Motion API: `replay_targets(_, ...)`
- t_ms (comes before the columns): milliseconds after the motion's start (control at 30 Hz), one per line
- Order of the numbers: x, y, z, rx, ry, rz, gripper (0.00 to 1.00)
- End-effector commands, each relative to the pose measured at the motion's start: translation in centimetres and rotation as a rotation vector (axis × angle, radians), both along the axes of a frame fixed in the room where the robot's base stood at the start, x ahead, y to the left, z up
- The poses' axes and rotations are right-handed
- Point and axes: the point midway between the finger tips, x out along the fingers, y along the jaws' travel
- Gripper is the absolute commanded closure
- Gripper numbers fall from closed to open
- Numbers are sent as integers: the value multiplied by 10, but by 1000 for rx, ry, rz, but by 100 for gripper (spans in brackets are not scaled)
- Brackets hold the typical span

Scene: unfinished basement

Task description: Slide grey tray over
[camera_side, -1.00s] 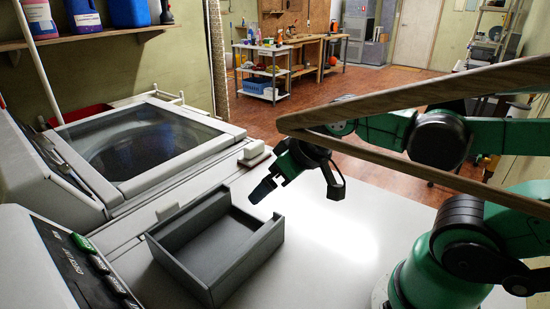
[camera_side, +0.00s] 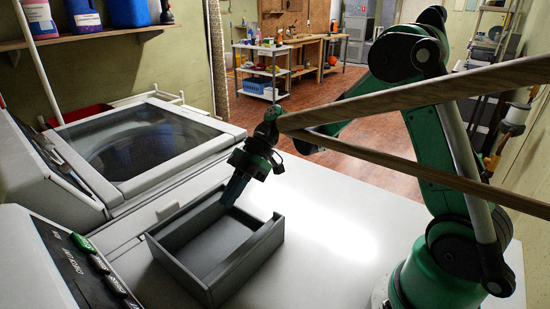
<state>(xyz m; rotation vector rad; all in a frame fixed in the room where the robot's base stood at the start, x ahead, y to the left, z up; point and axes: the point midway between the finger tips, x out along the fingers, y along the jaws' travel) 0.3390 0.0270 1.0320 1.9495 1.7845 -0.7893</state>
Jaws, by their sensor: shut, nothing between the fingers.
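The grey tray (camera_side: 196,280) is an open, rectangular box. It sits on the white machine top, left of the middle of the side view. My gripper (camera_side: 229,200) is shut and points down at the tray's far side. Its tip overlaps the far edge of the tray in the picture. I cannot tell whether it touches the tray wall or is just inside or behind it. Nothing shows between the fingers.
A washer with a glass lid (camera_side: 140,145) stands behind and left of the tray. A control panel (camera_side: 80,265) is at the front left. Wooden bars (camera_side: 420,97) cross the view in front of my arm. The white top (camera_side: 330,240) right of the tray is clear.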

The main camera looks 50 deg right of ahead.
Motion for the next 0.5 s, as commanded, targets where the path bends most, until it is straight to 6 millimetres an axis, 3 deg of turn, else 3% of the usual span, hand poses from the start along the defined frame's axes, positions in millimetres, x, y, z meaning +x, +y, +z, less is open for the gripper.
replay_targets(267, 1, 2, -10, 85, -99, 122, 100)
replay_targets(500, 1, 42, -10, 84, -99, 125, 100)
